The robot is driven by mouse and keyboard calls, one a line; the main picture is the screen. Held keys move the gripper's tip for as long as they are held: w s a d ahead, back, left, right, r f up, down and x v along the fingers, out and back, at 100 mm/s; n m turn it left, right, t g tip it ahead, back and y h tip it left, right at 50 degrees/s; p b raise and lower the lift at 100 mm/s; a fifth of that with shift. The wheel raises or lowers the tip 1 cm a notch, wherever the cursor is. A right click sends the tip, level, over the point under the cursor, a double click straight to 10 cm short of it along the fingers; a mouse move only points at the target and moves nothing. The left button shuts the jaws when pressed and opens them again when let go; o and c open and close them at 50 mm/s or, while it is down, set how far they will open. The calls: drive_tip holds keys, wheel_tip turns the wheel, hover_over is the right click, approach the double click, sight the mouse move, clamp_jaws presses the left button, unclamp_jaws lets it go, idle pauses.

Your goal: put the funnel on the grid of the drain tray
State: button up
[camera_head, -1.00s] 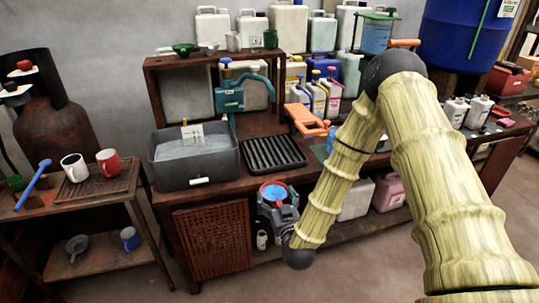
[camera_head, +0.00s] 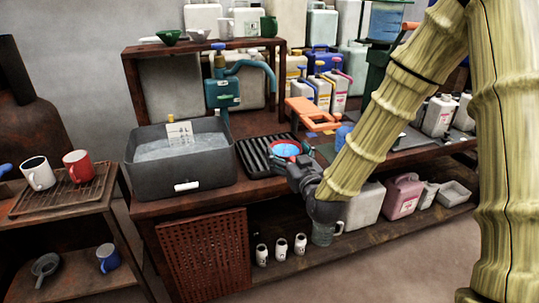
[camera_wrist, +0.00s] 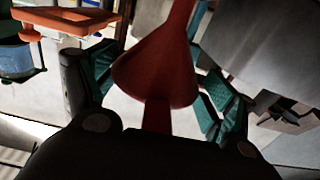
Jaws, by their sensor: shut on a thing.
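My gripper (camera_head: 291,161) is shut on the funnel (camera_head: 285,147), whose red rim and light blue inside face up in the head view. In the wrist view, the funnel's red cone (camera_wrist: 158,75) sits between the teal finger pads. The drain tray (camera_head: 252,160) is a black ribbed grid on the bench, right of the grey basin. In the head view the funnel overlaps the tray's right part. I cannot tell how high it is above the grid or whether it touches. The funnel and gripper hide part of the tray.
The grey basin (camera_head: 180,165) stands left of the tray. An orange tool (camera_head: 300,112) lies behind the funnel, near several bottles (camera_head: 322,92). A teal pump (camera_head: 222,92) stands behind the basin. A brown rack (camera_head: 60,197) with two mugs is at far left. The tray's visible left part is bare.

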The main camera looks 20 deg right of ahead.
drive_tip(key=shift+w+d+r, duration=0.15)
drive_tip(key=shift+w, duration=0.2)
drive_tip(key=shift+w+a+f+b, duration=0.15)
drive_tip(key=shift+w+f, duration=0.45)
drive_tip(key=shift+w, duration=2.35)
drive_tip(key=shift+w+a+f+b, duration=0.2)
drive_tip(key=shift+w+f, duration=0.35)
drive_tip(key=shift+w, duration=2.35)
drive_tip(key=shift+w+a+f+b, duration=0.15)
drive_tip(key=shift+w+f, duration=0.45)
drive_tip(key=shift+w, duration=2.35)
drive_tip(key=shift+f, duration=0.1)
drive_tip(key=o, duration=0.8)
